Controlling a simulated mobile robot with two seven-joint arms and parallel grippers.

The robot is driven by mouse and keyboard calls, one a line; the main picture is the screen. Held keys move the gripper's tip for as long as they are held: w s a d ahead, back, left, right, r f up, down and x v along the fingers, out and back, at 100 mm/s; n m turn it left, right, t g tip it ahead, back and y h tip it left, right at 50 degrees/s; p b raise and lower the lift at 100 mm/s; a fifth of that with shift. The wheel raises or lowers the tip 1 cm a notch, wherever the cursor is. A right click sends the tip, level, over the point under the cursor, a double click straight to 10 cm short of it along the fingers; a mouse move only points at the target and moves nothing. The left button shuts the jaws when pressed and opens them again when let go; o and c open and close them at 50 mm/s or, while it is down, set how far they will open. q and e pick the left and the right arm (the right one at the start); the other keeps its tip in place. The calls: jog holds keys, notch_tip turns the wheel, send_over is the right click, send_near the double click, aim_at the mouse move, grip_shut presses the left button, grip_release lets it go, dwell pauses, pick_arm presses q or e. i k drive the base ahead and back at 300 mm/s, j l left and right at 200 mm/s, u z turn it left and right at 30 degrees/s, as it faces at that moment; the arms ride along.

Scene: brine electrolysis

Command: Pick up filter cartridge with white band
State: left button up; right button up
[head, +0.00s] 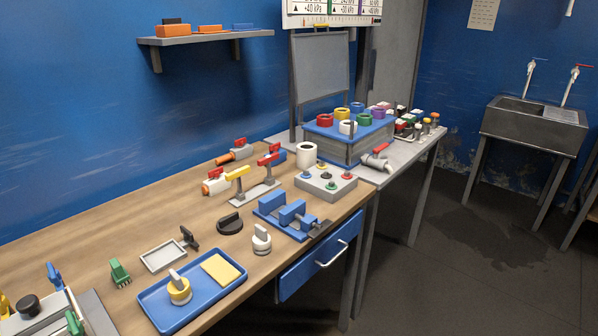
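A blue-topped grey box (349,146) stands at the back right, where the workbench meets a grey table. Several short ring-shaped pieces, each a different colour, stand on its top. The white ring piece (348,128) is at the front of the group and looks like the white-banded cartridge; its lower part cannot be seen. A larger plain white cylinder (306,155) with a dark opening stands upright on the bench left of the box; I cannot tell whether it is a cartridge. Neither of my grippers is in view.
A grey button box (326,182), a blue vise (286,215) and valves with red handles stand in front. A blue tray (193,302) holds a yellow-based knob and yellow pad. Small coloured-cap items (416,124) crowd right of the box.

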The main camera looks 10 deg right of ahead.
aim_at(260, 240)
jog(key=i+l+u, duration=0.15)
jog(key=l+u, duration=0.15)
jog(key=u, duration=0.15)
jog(key=i+l+u, duration=0.1)
jog(key=l+u, duration=0.65)
jog(key=l, duration=0.65)
jog(key=l+u, duration=0.1)
jog(key=l, duration=1.05)
jog(key=i, duration=0.05)
